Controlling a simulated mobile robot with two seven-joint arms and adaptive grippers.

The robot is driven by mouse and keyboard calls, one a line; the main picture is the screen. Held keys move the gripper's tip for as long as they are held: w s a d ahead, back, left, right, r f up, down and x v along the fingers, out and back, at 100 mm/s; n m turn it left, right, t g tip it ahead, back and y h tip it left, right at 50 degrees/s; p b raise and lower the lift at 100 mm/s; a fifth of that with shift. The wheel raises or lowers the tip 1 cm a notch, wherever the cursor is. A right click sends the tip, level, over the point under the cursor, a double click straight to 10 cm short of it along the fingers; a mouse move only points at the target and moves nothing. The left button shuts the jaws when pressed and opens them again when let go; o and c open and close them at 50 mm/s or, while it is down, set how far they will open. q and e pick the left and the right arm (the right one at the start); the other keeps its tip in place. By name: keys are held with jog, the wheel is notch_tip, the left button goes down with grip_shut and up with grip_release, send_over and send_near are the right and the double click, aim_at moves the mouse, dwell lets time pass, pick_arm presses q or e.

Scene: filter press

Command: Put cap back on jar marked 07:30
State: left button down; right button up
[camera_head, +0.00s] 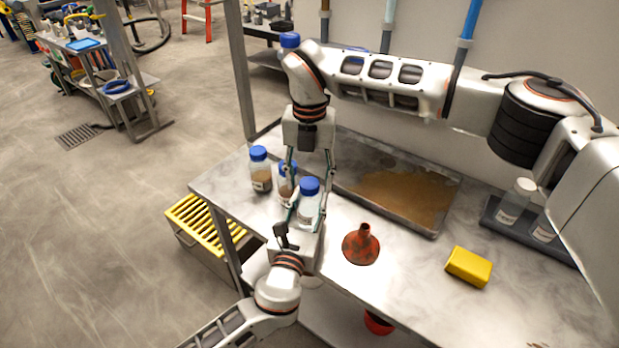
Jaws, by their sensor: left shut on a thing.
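Three jars with blue caps stand at the left end of the bench. One jar (260,177) holds brown matter and stands apart at the left. A second jar (286,187) is partly hidden by a finger. The third jar (308,209), at the front, has clear or pale contents, and its blue cap (309,186) sits on top. No time marking is legible. My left gripper (306,212) comes from below and is shut on the front jar. My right gripper (309,177) points down above that cap. Its fingers look spread wider than the cap, apart from it.
A metal tray (345,184) of brown material lies behind the jars. A red funnel (362,245) and a yellow sponge (468,266) lie at the front. Pale-topped jars (514,203) stand in a dark tray (490,213) at right. Bench between funnel and sponge is clear.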

jog(key=shift+r, duration=0.1)
notch_tip(320, 180, up, 12)
dwell(0.7)
pick_arm(q)
jog(key=c, duration=1.3)
grip_release()
jog(key=shift+o, duration=0.2)
jog(key=v, duration=1.2)
